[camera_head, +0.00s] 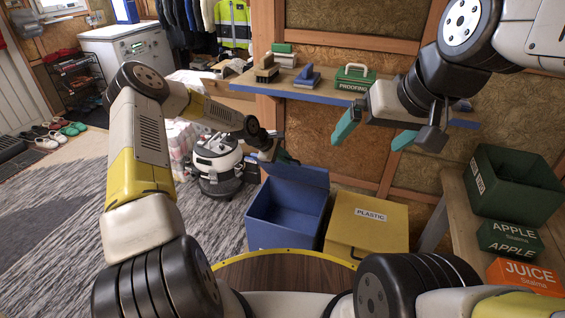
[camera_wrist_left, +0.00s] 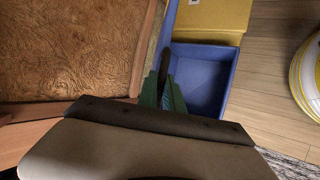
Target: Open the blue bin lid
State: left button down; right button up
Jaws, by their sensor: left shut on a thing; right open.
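The blue bin (camera_head: 286,213) stands on the floor, and its inside is visible from above. Its blue lid (camera_head: 302,174) is raised at the back of the bin. My left gripper (camera_head: 286,159) is at the lid's upper edge, shut on it. In the left wrist view, the green fingers (camera_wrist_left: 164,94) close around the lid, seen nearly edge-on, with the open bin (camera_wrist_left: 200,78) beside them. The exact contact is partly hidden. My right gripper (camera_head: 374,132) is open and empty, up in front of the shelf.
A yellow bin (camera_head: 368,222) labelled PLASTIC stands right of the blue bin. A white and black round machine (camera_head: 217,163) stands to its left. A shelf (camera_head: 310,93) with brushes and a green box (camera_head: 355,78) is behind.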

pick_arm(q)
jog(key=w+d+r, duration=0.2)
jog(key=w+r, duration=0.1)
jog(key=w, duration=0.3)
jog(key=shift+w+r, duration=0.3)
jog(key=c, duration=1.5)
grip_release()
jog(key=v, duration=0.7)
jog(key=shift+s+a+r, duration=0.2)
jog(key=shift+r, duration=0.1)
